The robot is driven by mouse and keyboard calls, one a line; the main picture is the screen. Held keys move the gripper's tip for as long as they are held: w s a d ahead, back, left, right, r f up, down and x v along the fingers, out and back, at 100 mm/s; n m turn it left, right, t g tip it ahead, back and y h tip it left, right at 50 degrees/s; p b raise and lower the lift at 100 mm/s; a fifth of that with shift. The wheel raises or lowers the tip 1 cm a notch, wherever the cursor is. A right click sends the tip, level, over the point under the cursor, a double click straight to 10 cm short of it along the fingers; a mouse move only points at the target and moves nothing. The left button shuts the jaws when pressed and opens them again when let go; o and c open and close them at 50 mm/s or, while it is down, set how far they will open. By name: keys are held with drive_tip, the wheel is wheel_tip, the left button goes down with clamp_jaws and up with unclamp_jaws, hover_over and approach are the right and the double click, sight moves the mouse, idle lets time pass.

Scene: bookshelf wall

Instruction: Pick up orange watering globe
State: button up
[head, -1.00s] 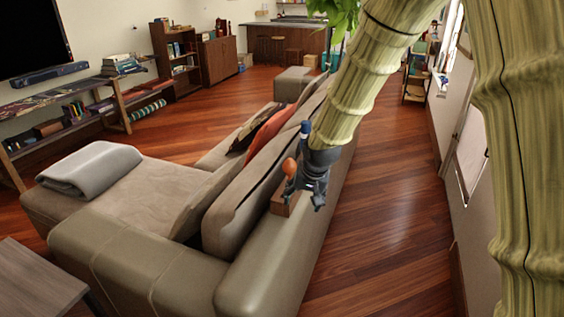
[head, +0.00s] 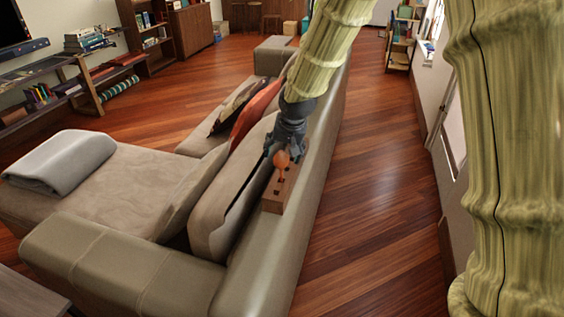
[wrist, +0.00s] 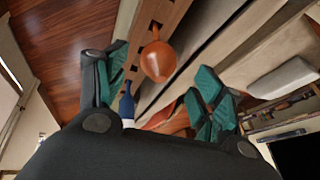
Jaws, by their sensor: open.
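The orange watering globe (head: 281,159) has a rounded orange bulb and stands at a slotted wooden block (head: 274,198) on top of the sofa back. In the wrist view the globe (wrist: 158,62) lies between the two green-padded fingers, with visible space on both sides. My gripper (head: 284,151) is open, just above and behind the globe in the head view. The fingers (wrist: 161,78) are spread and hold nothing. The wooden block (wrist: 165,14) also shows in the wrist view.
A blue object with a white end (wrist: 127,104) is near the block, close to the left finger. The sofa back (head: 262,255) supports the block. Cushions (head: 257,115) lie to the left. Open wooden floor (head: 360,190) is to the right.

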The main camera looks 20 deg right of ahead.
sight(283, 157)
drive_tip(key=shift+w+f, duration=0.1)
drive_tip(key=shift+f, duration=0.35)
drive_tip(key=shift+w+f+p, duration=0.2)
drive_tip(key=shift+f+p, duration=0.1)
drive_tip(key=shift+f, duration=0.1)
drive_tip(key=shift+p+x, duration=0.65)
drive_tip(key=shift+x, duration=1.5)
drive_tip(key=shift+d, duration=0.1)
drive_tip(key=c, duration=1.1)
